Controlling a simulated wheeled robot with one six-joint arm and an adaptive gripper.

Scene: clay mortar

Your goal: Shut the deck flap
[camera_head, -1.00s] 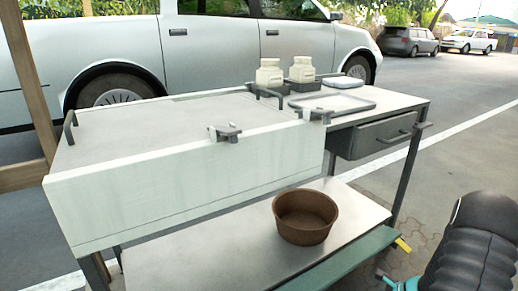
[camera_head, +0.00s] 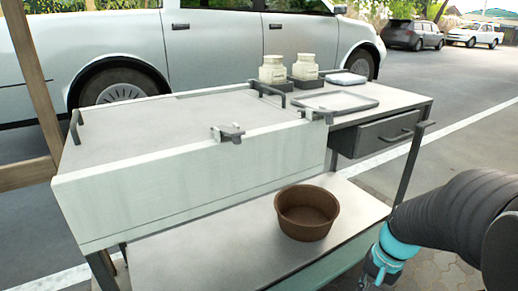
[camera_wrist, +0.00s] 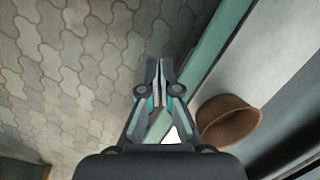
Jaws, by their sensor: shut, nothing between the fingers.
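A workbench holds a long white box-like section at the left, with a pale front panel (camera_head: 190,185) and a flat grey top (camera_head: 170,125). The top has a dark handle (camera_head: 75,126) at its left end and another dark handle (camera_head: 267,94) at its right. Two small grey fittings (camera_head: 228,133) sit along the front top edge. I cannot tell which panel is the deck flap. My gripper (camera_wrist: 161,68) is shut and empty in the wrist view, over paving beside the bench's green front edge (camera_wrist: 207,60).
A brown bowl (camera_head: 306,211) stands on the lower shelf (camera_head: 215,245); it also shows in the wrist view (camera_wrist: 228,120). Two cream jars (camera_head: 305,67) and a grey tray (camera_head: 335,102) stand on top at the right. A drawer (camera_head: 375,133) hangs below. Paving in front is clear.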

